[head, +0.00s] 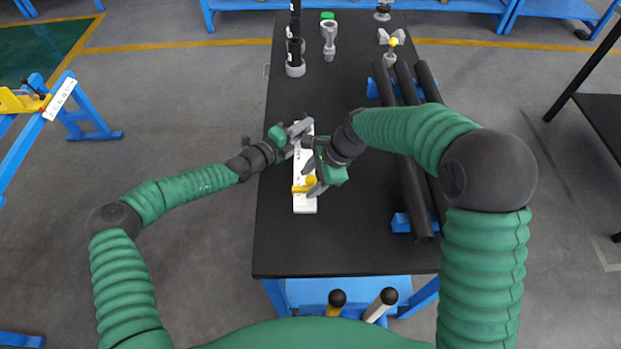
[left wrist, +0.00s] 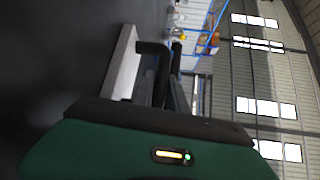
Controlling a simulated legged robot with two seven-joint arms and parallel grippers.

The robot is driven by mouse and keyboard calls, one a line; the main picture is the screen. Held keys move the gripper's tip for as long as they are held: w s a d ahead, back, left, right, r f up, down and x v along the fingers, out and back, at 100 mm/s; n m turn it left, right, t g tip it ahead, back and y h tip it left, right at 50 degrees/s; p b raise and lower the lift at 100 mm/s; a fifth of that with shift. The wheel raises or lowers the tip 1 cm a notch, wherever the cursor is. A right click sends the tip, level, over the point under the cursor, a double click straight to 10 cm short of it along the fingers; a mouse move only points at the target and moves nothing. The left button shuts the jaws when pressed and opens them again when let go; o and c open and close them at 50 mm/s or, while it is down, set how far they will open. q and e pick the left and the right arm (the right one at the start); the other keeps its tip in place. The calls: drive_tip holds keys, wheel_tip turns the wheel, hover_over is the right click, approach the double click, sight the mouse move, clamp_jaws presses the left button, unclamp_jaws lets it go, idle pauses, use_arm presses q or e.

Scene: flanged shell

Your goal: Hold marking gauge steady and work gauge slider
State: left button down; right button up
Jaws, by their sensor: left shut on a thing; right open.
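The marking gauge (head: 305,205) is a long white bar with dark marks, lying lengthwise on the black table. Its yellow gauge slider (head: 299,188) sits near the bar's near end, with a round yellow knob (head: 311,180). My left gripper (head: 299,131) is shut on the bar's far end. In the left wrist view the pale bar (left wrist: 121,65) runs beside my dark left fingers (left wrist: 160,72). My right gripper (head: 312,175) is open just above and beside the slider and knob. Whether its fingers touch the knob I cannot tell. My right wrist hides part of the bar's right side.
Dark tubes (head: 413,190) lie on blue supports (head: 402,222) at the table's right. Black cylinders (head: 294,50), a grey fitting with a green cap (head: 328,38) and other small parts stand at the far end. The table's near part (head: 345,245) is clear.

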use_arm(q)
drive_tip(key=shift+r, duration=0.15)
use_arm(e)
drive_tip(key=shift+r, duration=0.1)
drive_tip(key=v, duration=1.1)
drive_tip(key=shift+d+r, duration=0.2)
drive_tip(key=shift+r, duration=0.05)
use_arm(q)
drive_tip(key=c, duration=1.3)
unclamp_jaws()
drive_tip(key=shift+o, duration=0.2)
drive_tip(key=shift+s, duration=0.1)
